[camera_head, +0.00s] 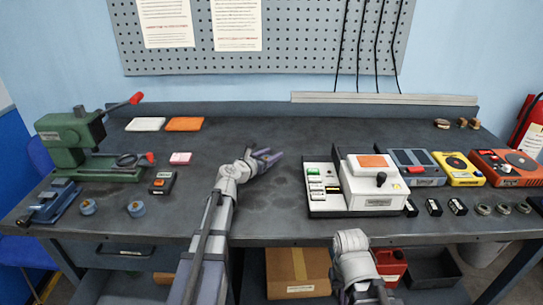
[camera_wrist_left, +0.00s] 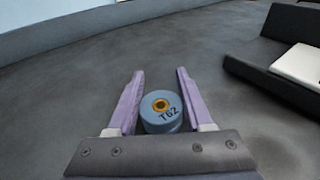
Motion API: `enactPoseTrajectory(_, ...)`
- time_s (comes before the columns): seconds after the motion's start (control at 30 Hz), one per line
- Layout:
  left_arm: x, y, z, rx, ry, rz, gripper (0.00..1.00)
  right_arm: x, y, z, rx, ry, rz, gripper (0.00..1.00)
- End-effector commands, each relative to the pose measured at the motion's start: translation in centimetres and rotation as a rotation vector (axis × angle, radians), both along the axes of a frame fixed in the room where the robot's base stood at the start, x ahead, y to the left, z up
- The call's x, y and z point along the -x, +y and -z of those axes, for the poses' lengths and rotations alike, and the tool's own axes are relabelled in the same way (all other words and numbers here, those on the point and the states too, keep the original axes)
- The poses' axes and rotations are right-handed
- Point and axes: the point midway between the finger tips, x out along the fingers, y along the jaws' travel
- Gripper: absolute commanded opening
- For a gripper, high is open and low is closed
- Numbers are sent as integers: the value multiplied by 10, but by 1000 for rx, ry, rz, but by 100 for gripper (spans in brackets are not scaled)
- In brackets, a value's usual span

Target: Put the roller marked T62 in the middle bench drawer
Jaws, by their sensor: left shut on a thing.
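My left gripper (camera_head: 266,158) is out over the middle of the bench, its lilac fingers pointing right. In the left wrist view the gripper (camera_wrist_left: 160,85) is shut on the blue-grey roller (camera_wrist_left: 161,113), whose end face has a brass-coloured hub and reads T62. In the head view the roller is not clearly seen. Below the bench's left side is a closed upper drawer front (camera_head: 125,250). Under it a grey drawer (camera_head: 95,285) seems pulled open, partly hidden by my left arm. My right arm shows at the bottom, but its gripper is out of frame.
Two other blue-grey rollers (camera_head: 88,207) (camera_head: 136,208) stand at the front left, near a blue vise (camera_head: 52,203) and green press (camera_head: 75,145). A white machine (camera_head: 372,190) stands right of centre. The bench middle is mostly clear.

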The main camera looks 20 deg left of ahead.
Motion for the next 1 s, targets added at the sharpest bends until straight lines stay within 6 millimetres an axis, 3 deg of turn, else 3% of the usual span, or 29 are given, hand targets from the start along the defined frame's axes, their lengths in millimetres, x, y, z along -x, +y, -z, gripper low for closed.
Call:
enactPoseTrajectory(0.03, 6, -4, 9, -11, 11, 15, 0, 0, 0, 6, 0, 0, 0, 0)
enactPoseTrajectory(0.1, 7, -5, 9, -11, 11, 15, 0, 0, 0, 6, 0, 0, 0, 0)
enactPoseTrajectory(0.13, 7, -5, 9, -11, 11, 16, 53, 0, 0, 6, 0, 0, 0, 0)
enactPoseTrajectory(0.37, 9, -5, 11, -10, 11, 15, 79, 0, 0, 7, 0, 0, 0, 0)
enactPoseTrajectory(0.67, 11, -7, 10, -8, 12, 15, 81, 0, 0, 6, 0, 0, 0, 0)
enactPoseTrajectory(0.83, 12, -7, -8, -7, 12, 16, 81, 0, 0, -11, 0, 0, 0, 0)
enactPoseTrajectory(1.0, 52, 7, -13, -9, 10, 10, 81, 0, 0, -16, 0, 0, 0, 0)
